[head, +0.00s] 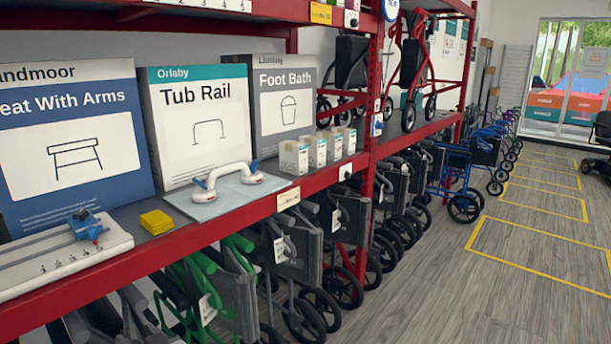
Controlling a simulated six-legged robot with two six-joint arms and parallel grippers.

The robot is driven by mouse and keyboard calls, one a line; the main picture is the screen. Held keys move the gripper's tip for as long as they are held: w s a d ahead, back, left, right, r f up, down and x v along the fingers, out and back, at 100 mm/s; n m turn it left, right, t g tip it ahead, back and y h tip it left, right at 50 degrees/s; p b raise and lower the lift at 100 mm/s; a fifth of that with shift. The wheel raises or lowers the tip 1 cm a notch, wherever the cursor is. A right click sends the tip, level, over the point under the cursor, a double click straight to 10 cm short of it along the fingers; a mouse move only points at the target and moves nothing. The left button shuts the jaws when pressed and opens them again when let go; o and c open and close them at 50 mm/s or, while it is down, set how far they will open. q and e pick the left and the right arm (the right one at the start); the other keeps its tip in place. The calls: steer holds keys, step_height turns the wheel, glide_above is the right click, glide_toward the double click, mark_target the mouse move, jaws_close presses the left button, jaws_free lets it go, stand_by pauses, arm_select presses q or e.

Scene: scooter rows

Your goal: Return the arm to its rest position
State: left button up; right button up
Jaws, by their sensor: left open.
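I cannot make out either of my grippers or arms in the head view. No gripper touches anything that I can see. At the lower left of the shelf, a white board (60,262) carries printed numbers and two rails. A blue slider (87,228) with a dark knob sits at the right end of the rails. To its right, a white grab handle (228,176) stands on a grey-blue plate (205,208).
A yellow block (157,222) lies between board and plate. Boxes, including the Tub Rail box (196,130), stand behind. Small white cartons (293,157) stand farther right. Folded walkers (240,300) fill the space under the red shelf edge (262,205).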

arm_select(q)
steer(key=s+d+f+m+g+h, duration=0.1)
steer(key=s+d+f+m+h, duration=0.15)
steer(key=f, duration=0.55)
steer(key=s+d+f+m+h, duration=0.15)
steer(key=f+h, duration=0.25)
steer(key=f, duration=0.5)
steer(key=s+d+f+m+g+h, duration=0.1)
steer(key=s+d+f+m+h, duration=0.15)
steer(key=f, duration=0.55)
steer(key=s+d+f+g+h, duration=0.4)
steer(key=s+d, duration=0.2)
steer(key=s, duration=0.3)
steer(key=s+d+f+g+h, duration=0.3)
steer(key=s+d, duration=0.4)
steer(key=s, duration=0.3)
steer(key=shift+s+d+f+n+g+h, duration=0.2)
steer(key=shift+f+n+g+h, duration=0.15)
steer(key=shift+g+h, duration=0.2)
steer(key=shift+w, duration=0.15)
